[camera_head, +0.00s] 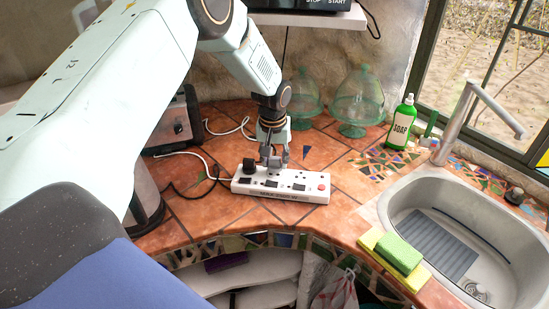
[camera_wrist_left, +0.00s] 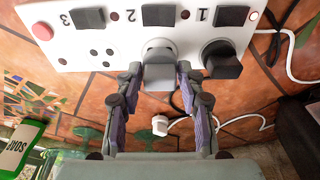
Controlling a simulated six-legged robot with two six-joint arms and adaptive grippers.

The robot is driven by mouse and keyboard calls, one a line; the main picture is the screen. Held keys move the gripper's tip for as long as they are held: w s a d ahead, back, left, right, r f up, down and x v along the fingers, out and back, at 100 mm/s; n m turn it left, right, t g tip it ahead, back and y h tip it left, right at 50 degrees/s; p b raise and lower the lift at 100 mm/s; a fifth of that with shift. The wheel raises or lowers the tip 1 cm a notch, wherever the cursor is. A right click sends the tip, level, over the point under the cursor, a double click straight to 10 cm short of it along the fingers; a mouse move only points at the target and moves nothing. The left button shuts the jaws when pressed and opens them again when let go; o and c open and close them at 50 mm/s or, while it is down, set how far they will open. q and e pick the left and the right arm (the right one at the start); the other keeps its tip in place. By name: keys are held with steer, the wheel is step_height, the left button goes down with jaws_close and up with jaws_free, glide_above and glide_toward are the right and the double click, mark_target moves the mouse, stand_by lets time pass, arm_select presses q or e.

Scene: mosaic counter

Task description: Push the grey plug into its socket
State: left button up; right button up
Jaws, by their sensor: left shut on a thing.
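A white power strip (camera_head: 281,184) lies on the tiled counter, and its numbered sockets show in the left wrist view (camera_wrist_left: 85,45). My left gripper (camera_head: 274,163) points down at the strip's back edge and is shut on the grey plug (camera_wrist_left: 159,72). The plug sits between the fingertips at the middle socket, marked 2. Its body covers that socket's holes, so I cannot tell how far its pins are in. A black plug (camera_wrist_left: 222,60) sits at socket 1; socket 3's holes are bare. My right gripper is out of view.
A white plug (camera_wrist_left: 160,125) on a white cable lies behind the strip. Green glass domes (camera_head: 358,100) and a soap bottle (camera_head: 401,122) stand farther back. A sink (camera_head: 385,205) with sponges (camera_head: 399,253) beside it is at right. A kettle-like metal body (camera_head: 147,200) stands left.

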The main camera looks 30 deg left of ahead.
mark_target(273, 178)
arm_select(q)
steer(key=shift+f+b, duration=0.3)
steer(key=shift+f, duration=0.4)
stand_by(0.5)
steer(key=o, duration=1.1)
steer(key=shift+o, duration=0.2)
step_height(273, 178, up, 12)
steer(key=s, duration=0.1)
steer(key=shift+s+d, duration=0.35)
